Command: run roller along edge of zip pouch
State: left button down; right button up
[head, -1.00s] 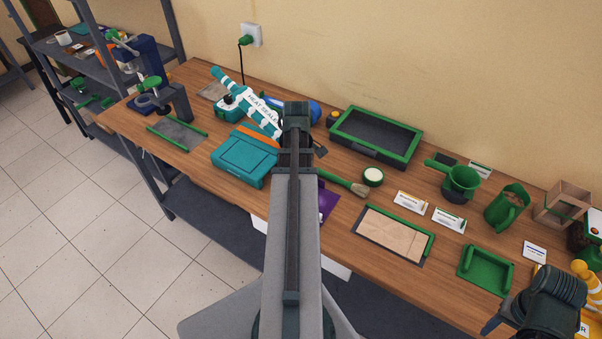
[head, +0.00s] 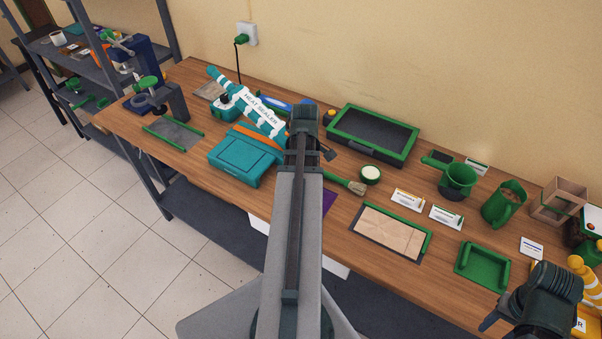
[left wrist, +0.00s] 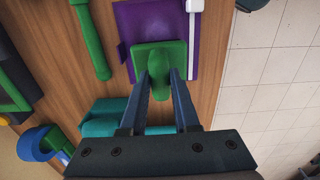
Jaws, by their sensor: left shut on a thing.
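The purple zip pouch (left wrist: 208,62) lies flat on the wooden table, with a pale strip (left wrist: 194,25) along one side. In the head view only a purple corner (head: 328,201) shows beside my left arm. My left gripper (left wrist: 163,80) is shut on the green roller (left wrist: 172,62), a tool with a rounded handle over a squarish green base. The base is over the pouch; I cannot tell whether it touches. In the head view my left arm hides the fingers and the roller. My right wrist shows at the lower right, but its finger opening is unclear.
A teal box (head: 240,156) and a white-and-teal heat sealer (head: 258,110) stand left of my left arm. A green-handled brush (head: 345,183) lies close on its right. A green-rimmed tray (head: 373,134) is behind. The table's front edge is near the pouch.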

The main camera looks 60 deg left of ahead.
dwell(0.3)
pick_arm(q)
jog(key=shift+w+d, duration=0.35)
jog(key=shift+d, duration=0.4)
jog(key=shift+w+d, duration=0.35)
jog(key=shift+d, duration=0.35)
jog(key=shift+d, duration=0.15)
jog(key=shift+w+d, duration=0.4)
jog(key=shift+d, duration=0.3)
jog(key=shift+w+d, duration=0.35)
jog(key=shift+d, duration=0.3)
notch_tip(320, 180, up, 5)
jog(key=p, duration=0.5)
